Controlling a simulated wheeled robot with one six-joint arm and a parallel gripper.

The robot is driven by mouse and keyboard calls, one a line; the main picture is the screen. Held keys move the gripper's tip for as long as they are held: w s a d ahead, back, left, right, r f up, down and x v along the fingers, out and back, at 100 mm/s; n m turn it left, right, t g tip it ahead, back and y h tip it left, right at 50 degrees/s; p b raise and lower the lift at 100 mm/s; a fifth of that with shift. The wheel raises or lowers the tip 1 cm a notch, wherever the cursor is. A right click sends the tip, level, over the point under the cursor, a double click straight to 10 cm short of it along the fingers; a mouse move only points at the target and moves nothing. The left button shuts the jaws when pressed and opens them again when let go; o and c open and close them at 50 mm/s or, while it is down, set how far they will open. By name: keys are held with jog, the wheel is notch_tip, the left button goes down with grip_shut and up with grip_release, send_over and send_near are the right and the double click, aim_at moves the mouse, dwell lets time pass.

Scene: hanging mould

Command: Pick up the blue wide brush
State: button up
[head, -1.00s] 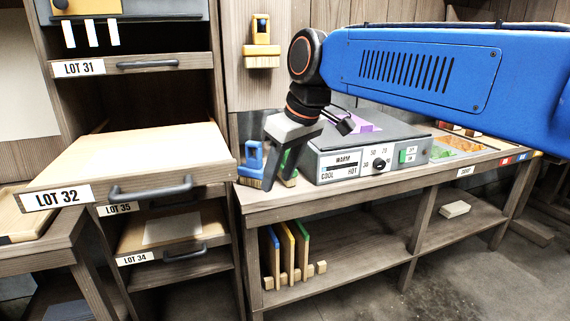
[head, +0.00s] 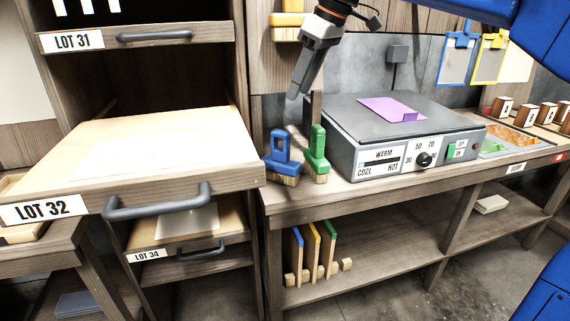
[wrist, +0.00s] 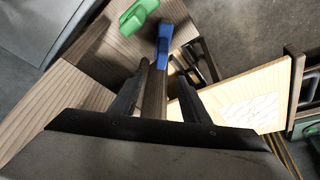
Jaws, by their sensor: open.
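The blue wide brush (head: 283,152) stands bristles down near the left end of the bench, in the head view. A green brush (head: 317,150) stands just to its right. My gripper (head: 294,95) is above the two brushes, pointing down, with clear space between it and the blue brush. In the wrist view the blue brush (wrist: 165,42) shows beyond the open fingers (wrist: 163,70), nearly in line with the gap, and the green brush (wrist: 139,15) is up and left of it. The blue brush's lower part is not clear in the wrist view.
A brown upright post (head: 315,105) rises behind the green brush. A grey warming plate (head: 400,130) with a purple sheet (head: 390,108) stands to the right. The pulled-out LOT 32 drawer (head: 150,150) is close on the left. Colored boards (head: 312,250) stand on the shelf below.

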aim_at(281, 131)
jog(key=x, duration=1.4)
jog(key=shift+s+a+f, duration=0.15)
jog(key=shift+c, duration=0.7)
grip_shut()
